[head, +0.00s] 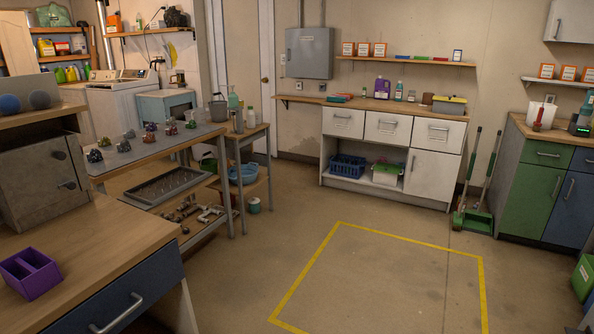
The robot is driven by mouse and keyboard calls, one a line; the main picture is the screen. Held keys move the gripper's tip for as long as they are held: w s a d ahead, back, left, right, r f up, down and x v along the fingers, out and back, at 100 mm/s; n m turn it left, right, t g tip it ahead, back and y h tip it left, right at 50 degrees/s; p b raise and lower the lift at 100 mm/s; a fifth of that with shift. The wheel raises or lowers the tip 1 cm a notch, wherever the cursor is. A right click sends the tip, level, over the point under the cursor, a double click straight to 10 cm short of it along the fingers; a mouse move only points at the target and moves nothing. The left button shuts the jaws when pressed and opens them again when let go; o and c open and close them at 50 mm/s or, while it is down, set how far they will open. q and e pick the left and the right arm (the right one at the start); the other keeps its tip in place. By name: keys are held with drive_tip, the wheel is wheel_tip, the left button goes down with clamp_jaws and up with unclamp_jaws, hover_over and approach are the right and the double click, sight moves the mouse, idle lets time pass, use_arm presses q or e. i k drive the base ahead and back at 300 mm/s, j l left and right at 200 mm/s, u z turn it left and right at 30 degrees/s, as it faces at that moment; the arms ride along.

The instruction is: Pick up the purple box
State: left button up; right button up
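A purple box (30,272), open at the top and split by a divider, sits on the wooden worktop at the lower left of the head view. It is near the front edge of that worktop and close to the left picture edge. Neither of my grippers shows in this view.
The wooden worktop (110,232) has bare room right of the box, with a grey cabinet (45,175) behind it. A workbench (130,160) with small items stands beyond. A yellow-taped floor square (380,278) is clear. White drawers (390,128) line the back wall.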

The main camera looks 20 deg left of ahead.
sight(30, 272)
drive_tip(key=i+u, duration=0.35)
drive_tip(key=u, duration=0.15)
drive_tip(key=i+l+u, duration=0.25)
drive_tip(key=u, duration=0.2)
drive_tip(key=i+l+u, duration=0.15)
drive_tip(key=u, duration=0.25)
drive_tip(key=i+l+u, duration=0.55)
drive_tip(key=u, duration=0.25)
drive_tip(key=i+l+u, duration=0.15)
drive_tip(key=l+u, duration=0.25)
